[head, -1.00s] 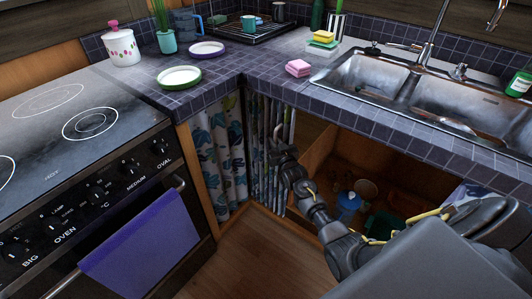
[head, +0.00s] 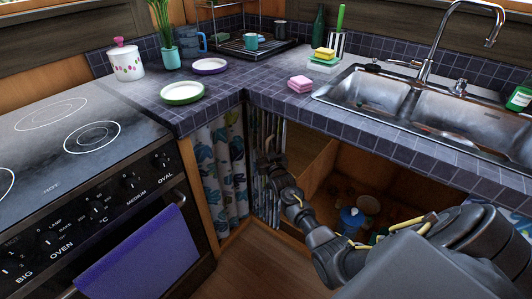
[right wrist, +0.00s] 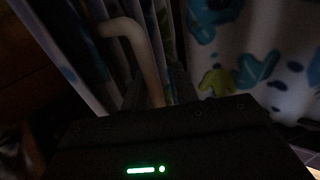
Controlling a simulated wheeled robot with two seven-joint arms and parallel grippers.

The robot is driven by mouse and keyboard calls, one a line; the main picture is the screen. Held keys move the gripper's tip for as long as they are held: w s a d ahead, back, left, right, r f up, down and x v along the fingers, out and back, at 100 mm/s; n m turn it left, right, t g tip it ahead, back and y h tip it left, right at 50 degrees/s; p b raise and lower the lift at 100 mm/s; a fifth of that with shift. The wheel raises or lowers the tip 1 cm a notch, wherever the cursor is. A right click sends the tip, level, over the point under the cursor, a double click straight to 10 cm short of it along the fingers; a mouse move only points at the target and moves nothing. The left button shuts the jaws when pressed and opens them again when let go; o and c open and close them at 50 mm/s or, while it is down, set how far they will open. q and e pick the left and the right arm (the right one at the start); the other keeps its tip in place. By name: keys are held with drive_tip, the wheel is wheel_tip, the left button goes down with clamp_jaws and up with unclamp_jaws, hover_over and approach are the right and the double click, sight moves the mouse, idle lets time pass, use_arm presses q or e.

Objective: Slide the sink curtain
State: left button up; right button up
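The sink curtain (head: 266,200) hangs bunched in narrow folds at the left end of the opening under the sink. Most of the opening is uncovered. My right gripper (head: 270,160) is at the bunched curtain's upper front. In the right wrist view, a pale curved handle (right wrist: 147,55) stands out from the curtain folds (right wrist: 165,20). Its lower end runs between my two dark fingers, which sit close on both sides of it. The picture is dark there and the gripper body hides the fingers' bases. My left gripper is not in view.
A second patterned curtain (head: 222,170) hangs left of the corner, beside the oven (head: 110,215) with its purple towel (head: 145,262). The countertop (head: 235,88) overhangs the opening. Inside the cabinet stand a blue container (head: 352,220) and other items. Wooden floor (head: 235,275) is clear in front.

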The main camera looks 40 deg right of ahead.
drive_tip(key=shift+s+d, duration=0.15)
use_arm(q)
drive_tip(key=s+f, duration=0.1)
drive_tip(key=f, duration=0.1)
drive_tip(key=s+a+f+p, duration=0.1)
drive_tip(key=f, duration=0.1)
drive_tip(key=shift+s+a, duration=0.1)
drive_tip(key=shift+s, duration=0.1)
use_arm(e)
drive_tip(key=v, duration=1)
drive_tip(key=shift+s, duration=0.35)
